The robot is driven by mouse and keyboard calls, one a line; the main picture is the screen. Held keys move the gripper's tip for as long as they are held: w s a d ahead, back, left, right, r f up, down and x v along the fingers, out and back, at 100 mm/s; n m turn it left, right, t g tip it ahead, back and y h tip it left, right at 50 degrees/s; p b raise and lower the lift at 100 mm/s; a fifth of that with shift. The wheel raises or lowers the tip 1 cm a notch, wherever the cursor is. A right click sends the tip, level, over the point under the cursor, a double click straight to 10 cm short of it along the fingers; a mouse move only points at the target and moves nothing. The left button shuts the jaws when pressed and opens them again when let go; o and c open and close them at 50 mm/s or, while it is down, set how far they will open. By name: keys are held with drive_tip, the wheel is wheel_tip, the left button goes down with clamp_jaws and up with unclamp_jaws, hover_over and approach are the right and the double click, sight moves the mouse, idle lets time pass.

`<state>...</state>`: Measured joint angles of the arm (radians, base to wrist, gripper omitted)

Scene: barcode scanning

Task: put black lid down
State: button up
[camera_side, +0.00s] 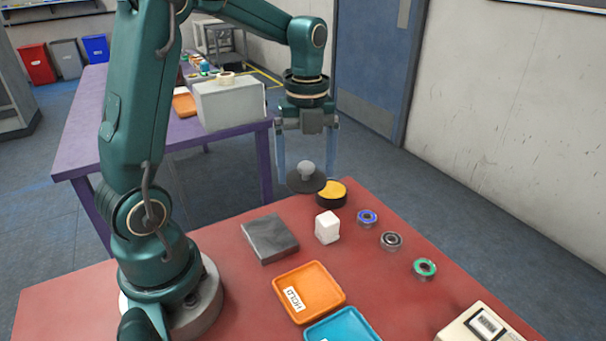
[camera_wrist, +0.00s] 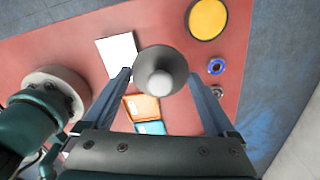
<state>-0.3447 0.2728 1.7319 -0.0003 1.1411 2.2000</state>
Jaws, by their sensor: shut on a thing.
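The black lid (camera_side: 306,181) is a dark disc with a grey knob on top. My gripper (camera_side: 307,172) is shut on it, with one finger at each side of the disc, and holds it above the far end of the red table. The lid also shows between the fingertips in the wrist view (camera_wrist: 161,63). A round black container (camera_side: 331,196) with a yellow top stands close behind and right of the lid in the side view. Its yellow face (camera_wrist: 207,19) is fully uncovered in the wrist view, apart from the lid.
On the red table (camera_side: 228,290) are a grey plate (camera_side: 269,239), a white block (camera_side: 327,228), an orange tray (camera_side: 322,281) marked HOLD, a blue tray (camera_side: 345,326), several ring-shaped rolls (camera_side: 391,240) and a beige device (camera_side: 478,326). Bare table lies between the white block and the rolls.

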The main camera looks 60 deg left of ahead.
drive_tip(key=d, duration=0.1)
drive_tip(key=d+m, duration=0.1)
drive_tip(key=shift+s+d+r, duration=0.1)
drive_tip(key=shift+s+d, duration=0.15)
drive_tip(key=shift+d, duration=0.05)
hover_over(359, 270)
wheel_tip(359, 270, down, 7)
drive_tip(key=shift+r, duration=0.1)
drive_tip(key=shift+f, duration=2.05)
drive_tip(key=shift+f, duration=0.15)
drive_tip(key=o, duration=1)
wheel_tip(359, 270, up, 12)
drive_tip(key=f, duration=0.1)
drive_tip(key=s+a+r+n+t, duration=0.2)
drive_tip(key=s+n, duration=0.4)
drive_tip(key=n, duration=0.5)
drive_tip(key=s+a+r+n+t, duration=0.2)
drive_tip(key=s+n, duration=0.5)
drive_tip(key=n, duration=0.4)
drive_tip(key=shift+a+r+t, duration=0.2)
drive_tip(key=shift+a+t, duration=0.25)
drive_tip(key=shift+t, duration=0.35)
